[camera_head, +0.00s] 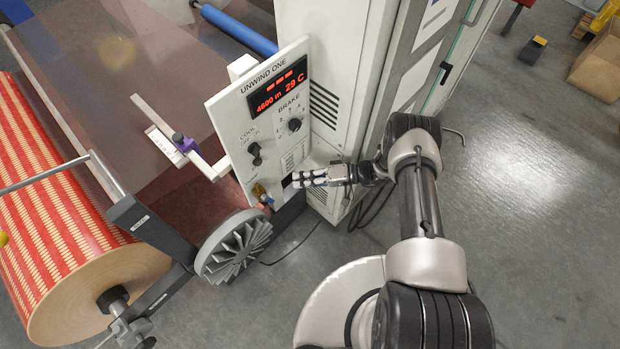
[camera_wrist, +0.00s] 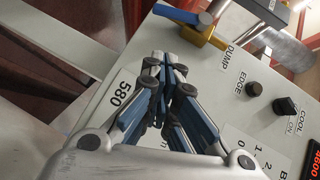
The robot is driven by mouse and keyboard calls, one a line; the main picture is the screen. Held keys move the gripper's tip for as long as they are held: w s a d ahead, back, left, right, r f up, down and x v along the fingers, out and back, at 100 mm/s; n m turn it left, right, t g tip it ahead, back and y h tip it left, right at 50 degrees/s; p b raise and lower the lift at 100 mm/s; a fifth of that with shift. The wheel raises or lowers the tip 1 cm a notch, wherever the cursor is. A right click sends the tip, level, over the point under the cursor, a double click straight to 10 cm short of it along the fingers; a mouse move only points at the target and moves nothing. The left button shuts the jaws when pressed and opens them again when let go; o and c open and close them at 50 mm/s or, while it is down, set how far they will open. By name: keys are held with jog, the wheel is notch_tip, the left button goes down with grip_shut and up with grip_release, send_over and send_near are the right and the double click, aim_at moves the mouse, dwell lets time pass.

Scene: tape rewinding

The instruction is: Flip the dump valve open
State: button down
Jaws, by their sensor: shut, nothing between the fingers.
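The dump valve (camera_wrist: 205,30) shows in the wrist view at the top, beside the printed word DUMP. It has a yellow body, a blue lever (camera_wrist: 176,14) pointing left and a grey metal pipe. In the head view the valve (camera_head: 261,194) is small, at the lower edge of the white control panel (camera_head: 235,110). My gripper (camera_head: 298,180) is just right of it in the head view, apart from it. In the wrist view my gripper (camera_wrist: 165,65) is shut and empty, its fingertips below the lever. Whether the lever is touched by anything is not seen; a gap shows.
Knobs for EDGE (camera_wrist: 253,89) and COOL (camera_wrist: 284,106) stick out of the panel near the valve. A grey finned wheel (camera_head: 234,246) and a red patterned roll (camera_head: 60,210) are at the lower left. A tall cabinet (camera_head: 335,70) stands behind my gripper. Open floor lies at the right.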

aim_at(268, 199)
jog(key=s+a+f, duration=0.2)
jog(key=a, duration=0.4)
jog(key=shift+s+a+b, duration=0.15)
jog(key=shift+s+b, duration=0.15)
jog(key=shift+s, duration=0.05)
jog(key=shift+s+a+f+b, duration=0.45)
jog(key=shift+s+f+b, duration=0.1)
jog(key=shift+f+b, duration=0.1)
